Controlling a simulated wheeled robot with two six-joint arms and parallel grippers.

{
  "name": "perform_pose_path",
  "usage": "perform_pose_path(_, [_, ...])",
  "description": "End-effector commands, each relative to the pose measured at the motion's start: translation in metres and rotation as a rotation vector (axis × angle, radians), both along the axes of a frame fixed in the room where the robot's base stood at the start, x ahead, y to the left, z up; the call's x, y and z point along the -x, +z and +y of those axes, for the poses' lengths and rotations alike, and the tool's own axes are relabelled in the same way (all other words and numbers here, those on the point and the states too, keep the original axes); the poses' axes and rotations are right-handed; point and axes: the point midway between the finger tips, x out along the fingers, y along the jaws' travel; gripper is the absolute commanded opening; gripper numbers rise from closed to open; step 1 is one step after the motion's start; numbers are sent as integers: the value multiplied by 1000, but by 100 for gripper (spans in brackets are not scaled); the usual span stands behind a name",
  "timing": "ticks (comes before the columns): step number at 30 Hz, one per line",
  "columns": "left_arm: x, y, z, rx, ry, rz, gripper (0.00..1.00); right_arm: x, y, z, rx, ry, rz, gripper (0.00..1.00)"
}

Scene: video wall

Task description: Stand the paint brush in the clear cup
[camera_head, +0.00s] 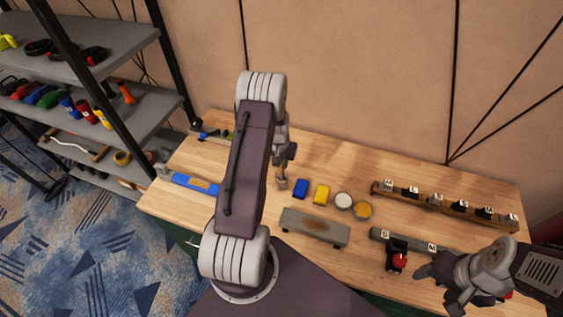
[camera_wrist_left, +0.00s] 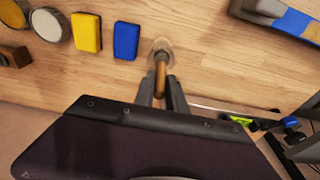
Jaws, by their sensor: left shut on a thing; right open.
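My left gripper (camera_head: 285,158) is shut on the paint brush, whose brown handle (camera_wrist_left: 161,82) shows between the fingers in the left wrist view. The brush points down at the clear cup (camera_head: 282,184), which stands on the wooden table. In the left wrist view the cup (camera_wrist_left: 168,46) lies right in line with the brush's lower end. I cannot tell whether that end is inside the cup or just above it. My right gripper (camera_head: 428,272) is open and empty at the table's right front.
Blue (camera_head: 301,188) and yellow (camera_head: 322,195) blocks, two round tins (camera_head: 343,201) and a grey platform (camera_head: 314,227) lie right of the cup. A blue-handled tool (camera_head: 193,183) lies left. A rack (camera_head: 445,204) stands at right; a red and black item (camera_head: 397,256) is near my right gripper.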

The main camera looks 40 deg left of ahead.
Motion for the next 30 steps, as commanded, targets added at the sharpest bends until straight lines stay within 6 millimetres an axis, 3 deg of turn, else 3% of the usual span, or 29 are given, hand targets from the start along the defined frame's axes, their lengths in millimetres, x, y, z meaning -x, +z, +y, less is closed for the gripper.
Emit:
perform_pose_path(5, [0, 1, 0, 0, 0, 0, 0, 0, 1, 0, 0, 0, 0, 62])
perform_pose_path(6, [0, 1, 0, 0, 0, 0, 27, 0, 1, 0, 0, 0, 0, 62])
perform_pose_path(8, [0, 1, 0, 0, 0, 0, 41, 0, 1, 0, 0, 0, 0, 62])
perform_pose_path(20, [1, 8, 0, 0, -1, -1, 41, 0, -3, 0, 0, 0, 0, 62])
perform_pose_path(30, [11, 76, -3, -2, 1, -5, 41, 0, -22, 0, 0, 0, 0, 62])
